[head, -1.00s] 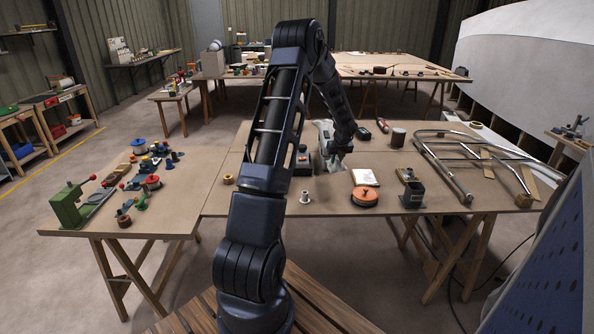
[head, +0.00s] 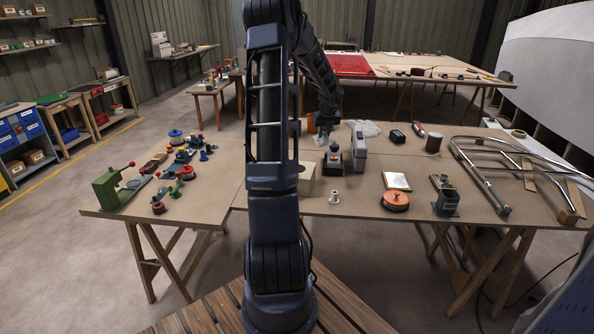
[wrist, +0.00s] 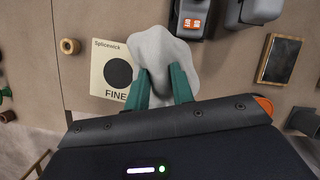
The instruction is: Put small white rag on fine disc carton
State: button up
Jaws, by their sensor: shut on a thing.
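The small white rag (wrist: 163,45) hangs crumpled between the green fingers of my gripper (wrist: 160,82) in the wrist view. The fine disc carton (wrist: 112,72) is a cream square box with a black circle and the word FINE. In the wrist view the rag overlaps the carton's right edge; I cannot tell whether they touch.
A black device with an orange switch (wrist: 193,22) stands right of the carton, and a grey tool (head: 359,148) beside it.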

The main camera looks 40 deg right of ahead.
notch_tip(320, 180, up, 7)
send_over(306, 170)
jog(key=w+a, duration=0.3)
jog(key=shift+n, duration=0.4)
notch_tip(306, 170, down, 20)
jog(key=shift+d+f, duration=0.1)
jog(key=shift+f, duration=0.1)
jog(key=o, duration=1)
